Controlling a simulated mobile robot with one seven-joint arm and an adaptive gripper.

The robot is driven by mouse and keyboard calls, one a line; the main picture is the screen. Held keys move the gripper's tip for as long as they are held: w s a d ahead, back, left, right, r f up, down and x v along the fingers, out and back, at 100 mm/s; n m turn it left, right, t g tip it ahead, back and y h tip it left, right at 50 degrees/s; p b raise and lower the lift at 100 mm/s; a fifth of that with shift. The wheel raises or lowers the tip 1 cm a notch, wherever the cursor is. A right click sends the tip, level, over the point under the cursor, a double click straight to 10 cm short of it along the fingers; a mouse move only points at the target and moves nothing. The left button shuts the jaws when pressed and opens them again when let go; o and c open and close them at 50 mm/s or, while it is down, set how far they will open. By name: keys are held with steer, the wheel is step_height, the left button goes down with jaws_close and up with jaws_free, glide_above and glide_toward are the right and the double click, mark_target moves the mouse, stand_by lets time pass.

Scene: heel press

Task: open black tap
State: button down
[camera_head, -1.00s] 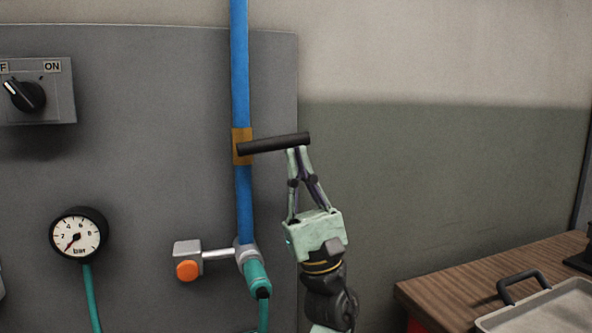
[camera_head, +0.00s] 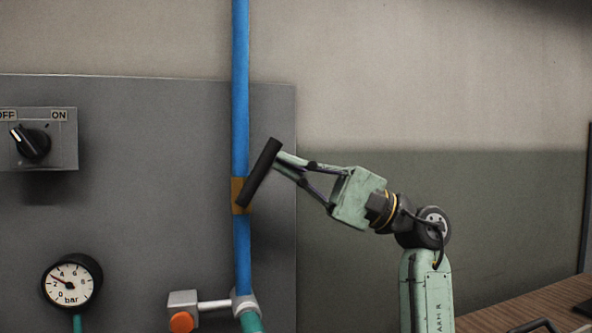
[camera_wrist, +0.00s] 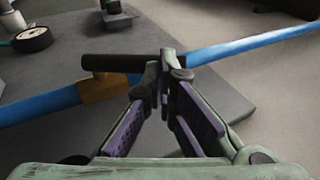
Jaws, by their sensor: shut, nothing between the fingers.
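The black tap (camera_head: 260,172) is a dark bar handle on a brass valve body (camera_head: 238,195) set in the blue pipe. In the head view the handle stands steeply tilted, its upper end leaning right, its lower end over the brass body. My gripper (camera_head: 279,161) is shut and empty, its tips against or very close to the right side of the handle's upper part. In the wrist view the handle (camera_wrist: 120,62) lies across the picture with its right end at the fingertips (camera_wrist: 162,72); the brass body (camera_wrist: 102,88) shows below it.
The blue pipe (camera_head: 241,60) runs vertically along the grey panel (camera_head: 150,140). A pressure gauge (camera_head: 71,283), a black rotary switch (camera_head: 32,143) and an orange-knobbed valve (camera_head: 182,321) are on the left. A wooden table (camera_head: 530,312) is at the lower right. The wall right of the panel is clear.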

mark_target(278, 150)
steer(key=h+p, duration=0.1)
steer(key=a+r+h+p, duration=0.1)
steer(key=a+r+n+h+p, duration=0.1)
steer(key=h, duration=0.1)
steer(key=shift+s+r, duration=0.25)
steer(key=shift+s, duration=0.05)
steer(key=shift+a+h+p, duration=0.1)
steer(key=shift+h+p, duration=0.2)
steer(key=shift+p, duration=0.1)
steer(key=shift+s+a, duration=0.1)
steer(key=shift+a, duration=0.2)
steer(key=shift+a+r+p, duration=0.1)
steer(key=shift+p, duration=0.2)
steer(key=w+d+f, duration=0.1)
steer(key=d, duration=1.1)
steer(key=shift+w, duration=0.15)
steer(key=shift+f, duration=0.1)
